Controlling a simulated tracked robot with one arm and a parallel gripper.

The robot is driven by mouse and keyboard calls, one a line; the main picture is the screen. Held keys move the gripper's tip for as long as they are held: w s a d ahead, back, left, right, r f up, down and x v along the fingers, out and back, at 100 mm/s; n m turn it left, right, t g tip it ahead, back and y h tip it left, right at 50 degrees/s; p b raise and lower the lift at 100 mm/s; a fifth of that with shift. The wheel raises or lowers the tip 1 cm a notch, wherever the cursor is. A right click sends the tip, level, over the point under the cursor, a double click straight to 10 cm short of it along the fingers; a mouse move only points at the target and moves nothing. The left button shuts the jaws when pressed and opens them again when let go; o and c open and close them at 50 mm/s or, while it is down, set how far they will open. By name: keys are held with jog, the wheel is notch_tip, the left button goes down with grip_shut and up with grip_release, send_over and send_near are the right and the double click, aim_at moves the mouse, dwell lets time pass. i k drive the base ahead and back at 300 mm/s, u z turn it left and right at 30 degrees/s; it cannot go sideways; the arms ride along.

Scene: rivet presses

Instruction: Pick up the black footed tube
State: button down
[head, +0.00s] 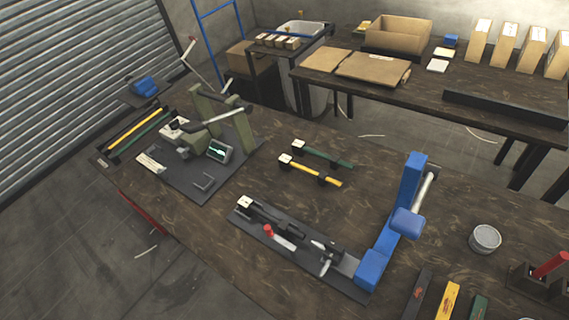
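The black footed tube (276,215), with a pale square foot at its left end, appears to lie on a dark fixture plate (340,283) in the middle of the workbench. A red-handled clamp (277,238) and a second clamp with a light lever (328,254) stand beside its right part, where its edges are hard to tell from the dark plate. A blue press (408,200) rises at the plate's right end. My gripper is not in view, and nothing held by it shows.
A green footed tube (327,155) and a yellow footed tube (316,174) lie behind the plate. A green press (215,118) stands at the left. A grey tin (484,239) and a red-handled tool (550,264) are at the right. Bare bench surface separates the presses.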

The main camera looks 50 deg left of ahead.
aim_at(247, 205)
jog(key=u, duration=0.05)
jog(key=k, duration=1.55)
jog(key=u, duration=0.8)
jog(key=i, duration=0.5)
jog(key=z, duration=0.1)
